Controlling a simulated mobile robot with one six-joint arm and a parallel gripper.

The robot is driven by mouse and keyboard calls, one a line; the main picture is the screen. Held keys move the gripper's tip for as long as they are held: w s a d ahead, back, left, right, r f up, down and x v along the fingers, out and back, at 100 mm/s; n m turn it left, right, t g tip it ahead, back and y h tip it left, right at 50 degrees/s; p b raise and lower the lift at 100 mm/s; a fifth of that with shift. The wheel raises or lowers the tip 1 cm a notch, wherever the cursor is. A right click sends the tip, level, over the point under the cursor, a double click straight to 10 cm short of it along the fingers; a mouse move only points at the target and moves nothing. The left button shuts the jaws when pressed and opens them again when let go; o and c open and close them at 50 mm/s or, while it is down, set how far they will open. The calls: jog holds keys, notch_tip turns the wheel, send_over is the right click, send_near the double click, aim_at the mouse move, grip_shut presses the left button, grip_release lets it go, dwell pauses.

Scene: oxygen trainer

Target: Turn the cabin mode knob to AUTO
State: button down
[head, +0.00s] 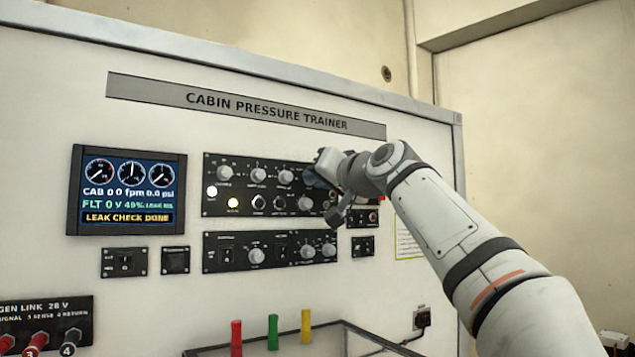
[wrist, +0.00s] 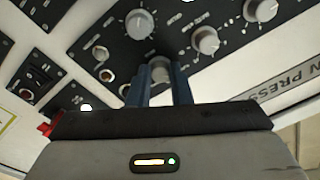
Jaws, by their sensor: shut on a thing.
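My gripper (head: 312,180) is at the right end of the upper black control panel (head: 243,188) in the head view. In the wrist view its two blue-grey fingers (wrist: 160,80) are shut on a round grey knob (wrist: 159,70), one finger on each side. The gripper hides this knob in the head view. Its label and pointer cannot be read, so I cannot tell from the pictures which setting it points to or confirm that it is the cabin mode knob.
Other grey knobs (wrist: 205,40) sit close to the fingers. A lower panel (head: 270,250) with knobs and switches lies beneath. A display (head: 126,190) at left reads LEAK CHECK DONE. Red, green and yellow handles (head: 273,332) stand by a tray at the bottom.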

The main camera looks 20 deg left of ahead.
dwell(0.4)
jog(key=c, duration=1.3)
grip_release()
jog(key=b+v, duration=0.3)
jog(key=v, duration=0.4)
jog(key=shift+s+d+b, duration=0.2)
jog(key=shift+d+b, duration=0.1)
